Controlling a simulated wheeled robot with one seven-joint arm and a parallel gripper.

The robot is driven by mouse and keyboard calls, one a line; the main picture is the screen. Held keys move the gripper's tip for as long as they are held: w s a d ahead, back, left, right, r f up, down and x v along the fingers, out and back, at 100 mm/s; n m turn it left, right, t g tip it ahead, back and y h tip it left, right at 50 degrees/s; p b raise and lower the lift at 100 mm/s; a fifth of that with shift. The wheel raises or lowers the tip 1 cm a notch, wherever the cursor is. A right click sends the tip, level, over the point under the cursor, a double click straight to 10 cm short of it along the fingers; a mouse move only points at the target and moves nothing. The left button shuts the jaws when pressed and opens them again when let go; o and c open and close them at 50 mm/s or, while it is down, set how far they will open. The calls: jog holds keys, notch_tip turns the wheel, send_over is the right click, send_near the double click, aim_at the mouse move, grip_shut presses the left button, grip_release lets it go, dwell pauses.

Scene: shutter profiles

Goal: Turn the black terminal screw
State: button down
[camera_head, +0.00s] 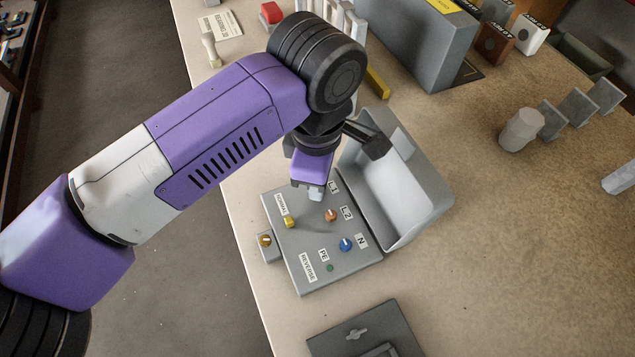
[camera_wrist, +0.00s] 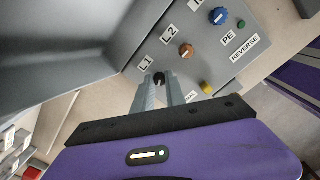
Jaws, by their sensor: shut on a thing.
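The black terminal screw (camera_wrist: 158,79) shows between my fingertips in the wrist view, beside the L1 label. My gripper (camera_wrist: 160,84) is shut on it, with the fingers on either side of its head. In the head view my gripper (camera_head: 316,190) points down at the far end of the grey terminal panel (camera_head: 310,270) and hides the black screw. The panel also carries an orange screw (camera_head: 331,215) by L2, a blue screw (camera_head: 346,244) by N, a small green one (camera_head: 330,268) by PE and a yellow one (camera_head: 289,222).
An open grey cover (camera_head: 445,200) stands up along the panel's right side, close to my gripper. A grey plate (camera_head: 325,345) lies in front. A large grey box (camera_head: 410,50) stands behind. The table to the right is mostly clear up to a pale cylinder (camera_head: 520,130).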

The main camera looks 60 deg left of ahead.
jog(key=n+b, duration=0.1)
jog(key=n, duration=0.2)
jog(key=shift+n+b, duration=0.4)
jog(key=n+b, duration=0.1)
jog(key=n, duration=0.2)
jog(key=shift+n+b, duration=0.3)
jog(key=shift+b, duration=0.05)
jog(key=n+b, duration=0.1)
jog(key=n, duration=0.2)
jog(key=shift+w+n, duration=0.1)
jog(key=shift+n, duration=0.2)
jog(key=n+b, duration=0.1)
jog(key=n, duration=0.2)
jog(key=shift+n+b, duration=0.4)
jog(key=n+b, duration=0.1)
jog(key=n, duration=0.2)
jog(key=shift+a+n, duration=0.1)
jog(key=shift+n, duration=0.2)
jog(key=n+b, duration=0.1)
jog(key=n, duration=0.2)
jog(key=shift+n+g, duration=0.3)
jog(key=n+b, duration=0.1)
jog(key=n, duration=0.3)
jog(key=shift+b, duration=0.4)
jog(key=shift+r+n+b, duration=0.1)
jog(key=shift+n+b, duration=0.35)
jog(key=shift+n, duration=1.25)
